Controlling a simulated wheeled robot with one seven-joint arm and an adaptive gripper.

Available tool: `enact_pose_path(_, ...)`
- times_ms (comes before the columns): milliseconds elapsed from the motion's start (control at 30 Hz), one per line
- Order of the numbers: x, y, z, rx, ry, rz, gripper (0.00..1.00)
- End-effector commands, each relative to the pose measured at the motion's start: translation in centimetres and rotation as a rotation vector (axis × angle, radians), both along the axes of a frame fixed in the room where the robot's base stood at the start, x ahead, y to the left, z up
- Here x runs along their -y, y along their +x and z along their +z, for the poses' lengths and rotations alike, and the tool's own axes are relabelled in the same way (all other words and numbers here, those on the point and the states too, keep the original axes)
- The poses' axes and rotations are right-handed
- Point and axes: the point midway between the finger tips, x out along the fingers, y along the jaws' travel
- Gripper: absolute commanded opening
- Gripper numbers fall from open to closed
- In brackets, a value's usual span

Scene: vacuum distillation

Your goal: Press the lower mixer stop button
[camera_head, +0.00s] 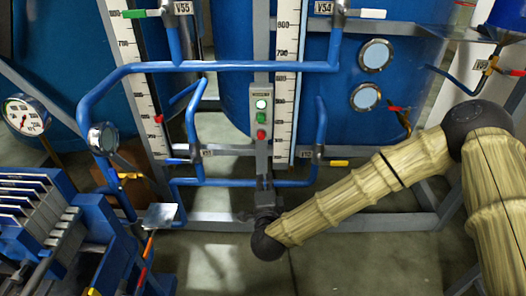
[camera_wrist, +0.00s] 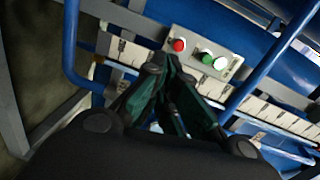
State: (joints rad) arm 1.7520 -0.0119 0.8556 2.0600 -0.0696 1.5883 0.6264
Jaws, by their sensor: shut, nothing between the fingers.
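The mixer control box (camera_head: 261,91) is a grey upright panel on a post between the two blue tanks. From top to bottom it carries a white lamp (camera_head: 262,104), a green button (camera_head: 262,119) and the red stop button (camera_head: 261,134). In the wrist view the box lies tilted, with the red button (camera_wrist: 178,45) at its left end, nearest my fingertips. My gripper (camera_wrist: 166,62) is shut and empty, its dark green-sided fingers converging just below the red button.
Blue pipes (camera_head: 235,66) run above and on both sides of the box. White graduated scales (camera_head: 287,80) stand beside it. Valve handles, such as the yellow one (camera_head: 340,163), stick out nearby. A blue rack (camera_head: 95,225) is at lower left; the floor in front is open.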

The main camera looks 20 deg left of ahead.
Motion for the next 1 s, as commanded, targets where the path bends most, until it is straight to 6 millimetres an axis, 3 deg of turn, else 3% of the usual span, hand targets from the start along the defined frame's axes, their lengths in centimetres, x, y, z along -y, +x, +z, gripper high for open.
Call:
enact_pose_path(200,-1.3,1.1,2.7,0.038,0.113,-0.051,0.00)
enact_pose_path(667,-1.5,1.6,2.9,0.042,0.118,-0.054,0.00)
enact_pose_path(1000,-3.1,5.9,2.9,0.043,0.118,-0.055,0.00)
